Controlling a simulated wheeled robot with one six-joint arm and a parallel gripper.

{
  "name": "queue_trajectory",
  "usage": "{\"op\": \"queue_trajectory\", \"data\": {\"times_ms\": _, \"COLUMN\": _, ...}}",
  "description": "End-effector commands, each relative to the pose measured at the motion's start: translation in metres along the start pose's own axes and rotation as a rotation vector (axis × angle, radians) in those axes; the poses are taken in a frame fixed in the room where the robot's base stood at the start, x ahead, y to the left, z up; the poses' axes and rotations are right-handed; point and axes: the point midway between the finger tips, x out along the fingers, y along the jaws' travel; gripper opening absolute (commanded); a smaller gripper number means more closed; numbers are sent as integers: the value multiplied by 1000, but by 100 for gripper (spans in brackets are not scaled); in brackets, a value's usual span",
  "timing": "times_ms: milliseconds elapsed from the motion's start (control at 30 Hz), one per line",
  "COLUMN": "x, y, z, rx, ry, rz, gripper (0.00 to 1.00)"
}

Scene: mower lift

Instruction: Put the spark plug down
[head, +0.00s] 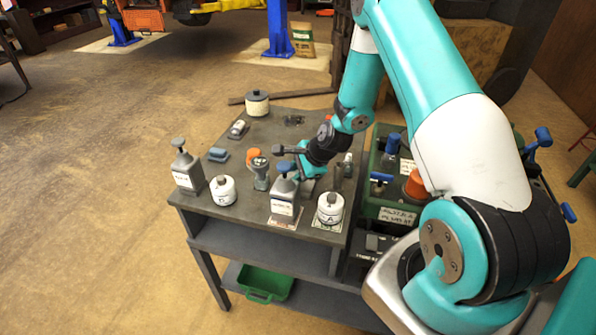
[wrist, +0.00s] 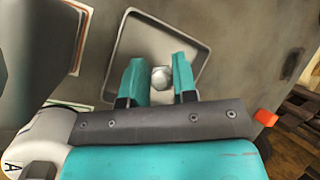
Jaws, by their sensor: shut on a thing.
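My gripper (wrist: 158,80) is shut on the spark plug (wrist: 161,77), which shows end-on in the wrist view as a small pale metal knob between the two teal fingers. Below it lies a shallow square grey tray (wrist: 117,45), and the fingers point into its outline. I cannot tell whether the plug touches the tray. In the head view my gripper (head: 308,174) is low over the grey cart top, behind the blue-capped bottle (head: 283,200). The plug cannot be made out there.
A white can marked A (head: 330,209), another white can (head: 222,190) and a grey bottle (head: 187,172) stand along the cart's front. An orange-topped item (head: 260,172) is left of my gripper. A green crate (head: 390,210) stands right. The cart's back middle has free room.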

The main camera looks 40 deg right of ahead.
Motion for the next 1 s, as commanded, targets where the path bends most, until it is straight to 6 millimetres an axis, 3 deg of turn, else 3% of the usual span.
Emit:
{"op": "queue_trajectory", "data": {"times_ms": 200, "x": 3, "y": 1, "z": -1, "rx": 0, "ry": 0, "rz": 0, "gripper": 0}}
{"op": "queue_trajectory", "data": {"times_ms": 233, "x": 3, "y": 1, "z": -1, "rx": 0, "ry": 0, "rz": 0, "gripper": 29}}
{"op": "queue_trajectory", "data": {"times_ms": 333, "x": 2, "y": 1, "z": -1, "rx": 0, "ry": 0, "rz": 0, "gripper": 52}}
{"op": "queue_trajectory", "data": {"times_ms": 733, "x": -8, "y": -1, "z": 0, "rx": 1, "ry": 1, "rz": -2, "gripper": 52}}
{"op": "queue_trajectory", "data": {"times_ms": 1000, "x": -63, "y": -1, "z": 0, "rx": 1, "ry": 1, "rz": -5, "gripper": 52}}
